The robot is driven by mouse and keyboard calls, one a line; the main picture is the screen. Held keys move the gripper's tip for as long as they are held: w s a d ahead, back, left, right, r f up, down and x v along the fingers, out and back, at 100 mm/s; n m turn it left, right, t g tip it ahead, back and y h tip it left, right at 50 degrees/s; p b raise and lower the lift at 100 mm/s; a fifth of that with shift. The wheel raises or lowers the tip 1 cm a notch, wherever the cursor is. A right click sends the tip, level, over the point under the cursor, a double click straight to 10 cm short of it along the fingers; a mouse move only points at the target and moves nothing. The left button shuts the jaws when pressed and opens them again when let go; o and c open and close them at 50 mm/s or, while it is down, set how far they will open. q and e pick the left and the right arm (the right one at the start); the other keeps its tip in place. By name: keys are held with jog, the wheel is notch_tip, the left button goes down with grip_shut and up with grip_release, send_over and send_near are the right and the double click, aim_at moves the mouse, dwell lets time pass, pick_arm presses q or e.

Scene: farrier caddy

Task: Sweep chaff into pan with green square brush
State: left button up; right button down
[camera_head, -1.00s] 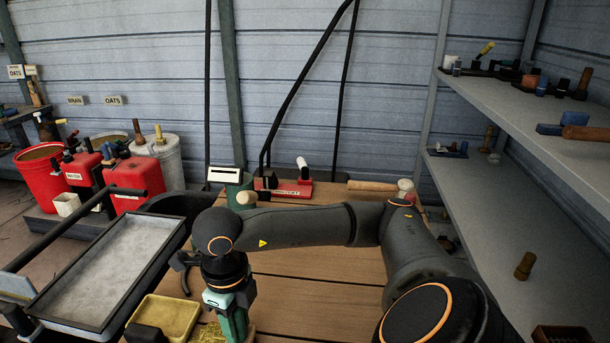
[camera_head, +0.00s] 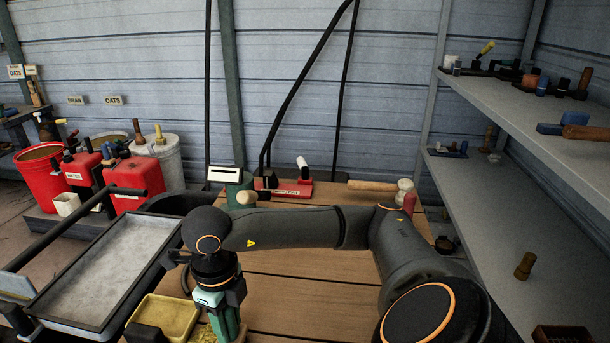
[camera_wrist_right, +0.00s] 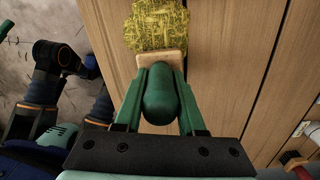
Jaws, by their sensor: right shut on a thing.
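My right gripper (camera_head: 224,325) is over the wooden bench, to the right of a shallow yellow pan (camera_head: 176,312). In the right wrist view the gripper (camera_wrist_right: 160,98) is shut on the rounded green handle of the brush (camera_wrist_right: 160,92). The brush's pale block (camera_wrist_right: 150,60) lies against a pile of yellow-green chaff (camera_wrist_right: 158,22). A little chaff (camera_head: 201,334) shows on the bench between pan and gripper in the head view. The brush is mostly hidden there by the gripper.
A large grey tray (camera_head: 172,250) with a dark rim is left of the bench. Shelves (camera_head: 490,210) stand at right. The bench middle is clear beneath my arm.

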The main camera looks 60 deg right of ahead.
jog(key=shift+w+a, duration=0.25)
jog(key=shift+w, duration=0.3)
jog(key=shift+w+a+f, duration=0.1)
jog(key=shift+w+a, duration=0.15)
jog(key=shift+w, duration=0.35)
jog(key=shift+w+a, duration=0.25)
jog(key=shift+w, duration=0.3)
jog(key=shift+w+a, duration=0.25)
jog(key=shift+w, duration=0.35)
jog(key=shift+w+a, duration=0.25)
jog(key=shift+w, duration=0.35)
